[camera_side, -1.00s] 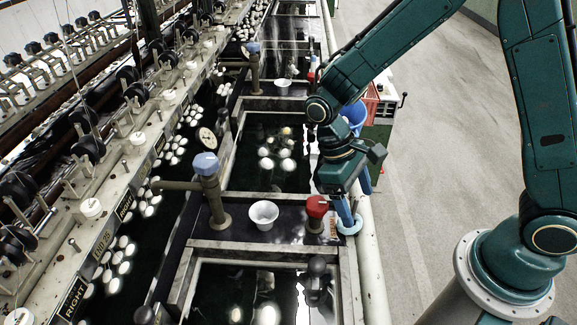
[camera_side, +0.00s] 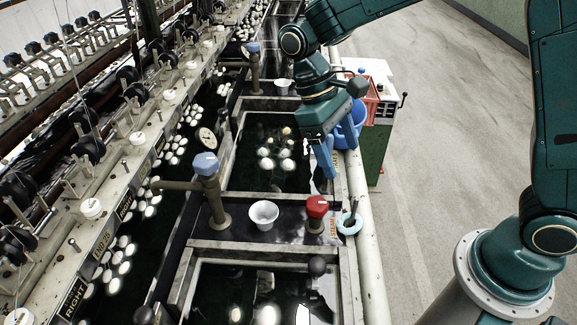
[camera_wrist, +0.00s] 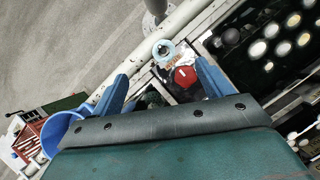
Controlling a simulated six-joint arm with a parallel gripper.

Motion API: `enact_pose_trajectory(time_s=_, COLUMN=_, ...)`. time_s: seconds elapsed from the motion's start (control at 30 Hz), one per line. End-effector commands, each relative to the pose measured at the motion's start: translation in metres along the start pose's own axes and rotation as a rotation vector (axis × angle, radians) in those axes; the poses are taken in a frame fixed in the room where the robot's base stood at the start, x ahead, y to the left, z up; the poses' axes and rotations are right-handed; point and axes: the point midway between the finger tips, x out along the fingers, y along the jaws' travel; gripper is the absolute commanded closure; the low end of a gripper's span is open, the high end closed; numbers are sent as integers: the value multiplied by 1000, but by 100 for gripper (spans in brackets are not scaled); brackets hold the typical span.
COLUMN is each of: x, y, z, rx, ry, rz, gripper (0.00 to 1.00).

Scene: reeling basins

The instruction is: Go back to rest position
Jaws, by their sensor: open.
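My gripper (camera_side: 340,157) hangs in the air over the right edge of the middle basin (camera_side: 231,170) in the side view. Its two blue fingers are apart with nothing between them. In the wrist view my gripper (camera_wrist: 166,88) also shows open and empty, with its fingers at either side.
A red-capped valve (camera_side: 317,207), a white bowl (camera_side: 264,215) and a blue-capped tap (camera_side: 205,163) stand on the ledge between basins. White cocoons (camera_side: 267,163) float in the basin. A blue bucket (camera_side: 349,135) and a green cabinet (camera_side: 374,150) stand at the right. The floor (camera_side: 450,120) is clear.

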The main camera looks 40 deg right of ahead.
Motion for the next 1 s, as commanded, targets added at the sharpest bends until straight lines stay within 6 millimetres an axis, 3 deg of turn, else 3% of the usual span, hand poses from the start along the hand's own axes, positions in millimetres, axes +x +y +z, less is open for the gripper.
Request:
enact_pose_trajectory(time_s=0.3, x=-22, y=0, z=0, rx=0, ry=0, rz=0, gripper=21)
enact_pose_trajectory(time_s=1.0, x=-23, y=0, z=0, rx=0, ry=1, rz=0, gripper=21)
